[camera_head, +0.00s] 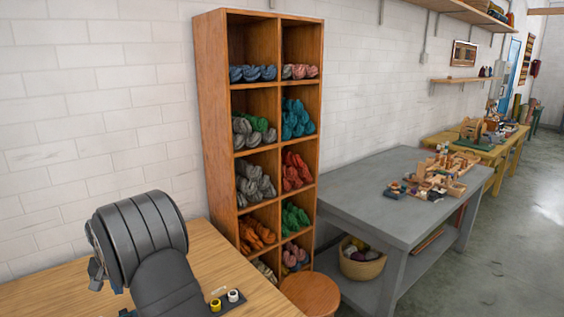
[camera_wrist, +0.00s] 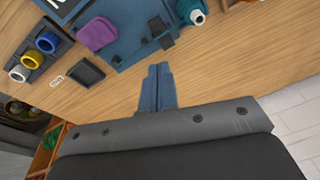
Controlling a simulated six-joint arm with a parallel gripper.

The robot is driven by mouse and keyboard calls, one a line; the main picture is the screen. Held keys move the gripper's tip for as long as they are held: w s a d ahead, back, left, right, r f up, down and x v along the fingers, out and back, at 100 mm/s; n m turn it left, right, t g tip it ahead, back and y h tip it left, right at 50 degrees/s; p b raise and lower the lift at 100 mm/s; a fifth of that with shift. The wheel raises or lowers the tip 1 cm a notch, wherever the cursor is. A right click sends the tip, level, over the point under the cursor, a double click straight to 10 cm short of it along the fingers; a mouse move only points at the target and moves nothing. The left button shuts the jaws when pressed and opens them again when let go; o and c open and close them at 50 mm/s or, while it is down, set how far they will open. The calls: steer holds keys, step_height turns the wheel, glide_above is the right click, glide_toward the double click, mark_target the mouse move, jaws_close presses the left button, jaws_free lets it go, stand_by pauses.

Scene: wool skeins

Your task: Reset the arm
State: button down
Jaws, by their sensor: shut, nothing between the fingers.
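My gripper (camera_wrist: 157,88) shows in the wrist view as two blue-grey fingers pressed together, shut and with nothing between them. It points over the wooden table (camera_wrist: 115,97), which bears several small things beyond the fingertips. In the head view my dark arm fills the lower left, above the wooden table (camera_head: 238,275). The gripper's fingertips are not clearly seen in that view.
A blue tray (camera_wrist: 130,50) lies past the fingertips, with a purple piece (camera_wrist: 97,33) on it and a teal bottle (camera_wrist: 190,12) beside it. A holder with colored spools (camera_wrist: 46,41) is at left. A wooden shelf (camera_head: 213,110) of wool skeins stands behind; a grey table (camera_head: 365,190) is right.

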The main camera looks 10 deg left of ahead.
steer(key=shift+w+d+r+m, duration=0.1)
steer(key=shift+d+r+m, duration=0.2)
steer(key=shift+r+m, duration=0.45)
steer(key=shift+w+d+r+m, duration=0.1)
steer(key=shift+d+r+m, duration=0.25)
steer(key=shift+m, duration=0.6)
steer(key=shift+a+r, duration=0.1)
